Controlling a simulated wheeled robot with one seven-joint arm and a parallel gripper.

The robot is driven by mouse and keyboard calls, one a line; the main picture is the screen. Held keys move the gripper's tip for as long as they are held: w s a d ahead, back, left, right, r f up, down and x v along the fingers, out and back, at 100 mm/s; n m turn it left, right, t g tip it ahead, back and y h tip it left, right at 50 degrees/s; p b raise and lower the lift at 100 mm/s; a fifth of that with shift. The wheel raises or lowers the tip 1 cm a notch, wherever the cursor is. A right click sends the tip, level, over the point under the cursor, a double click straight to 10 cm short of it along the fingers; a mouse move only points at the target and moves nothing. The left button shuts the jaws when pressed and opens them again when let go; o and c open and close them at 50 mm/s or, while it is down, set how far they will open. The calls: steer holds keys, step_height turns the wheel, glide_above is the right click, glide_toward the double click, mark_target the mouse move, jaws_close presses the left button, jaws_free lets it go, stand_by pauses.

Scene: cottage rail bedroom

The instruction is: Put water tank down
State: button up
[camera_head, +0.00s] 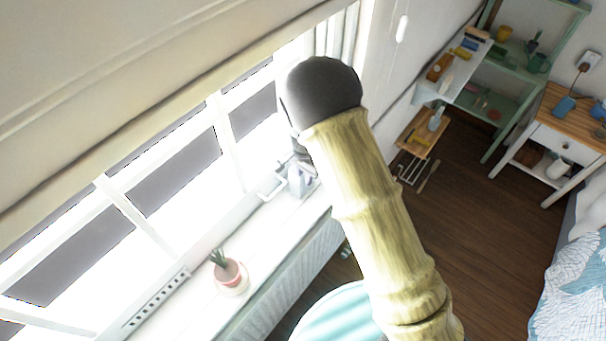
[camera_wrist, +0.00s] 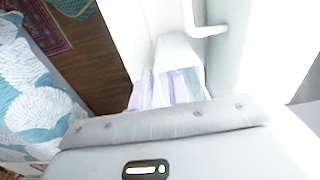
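A pale, partly see-through container (camera_wrist: 180,52), which looks like the water tank, is directly in front of my gripper in the wrist view. Its lower part shows lavender and bluish tints. In the head view, a small grey-blue shape (camera_head: 301,180), perhaps the same tank, is at the far end of the white window sill (camera_head: 285,222), partly behind my arm. I cannot tell whether it rests on the sill. My gripper's grey body fills the bottom of the wrist view. Its fingertips are not clear, and glare washes out the contact.
A potted plant (camera_head: 229,272) stands on the sill. A round pale-blue striped surface (camera_head: 340,318) is below my arm. Green shelves (camera_head: 515,75) and a wooden-topped table (camera_head: 572,125) are at the right, beside a bed (camera_head: 570,290). Dark wooden floor (camera_head: 480,200) is open between.

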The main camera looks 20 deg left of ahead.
steer(key=shift+o, duration=0.2)
steer(key=shift+d, duration=0.1)
steer(key=shift+r, duration=0.1)
steer(key=shift+r, duration=0.55)
step_height(320, 180, up, 11)
steer(key=b, duration=0.2)
stand_by(0.4)
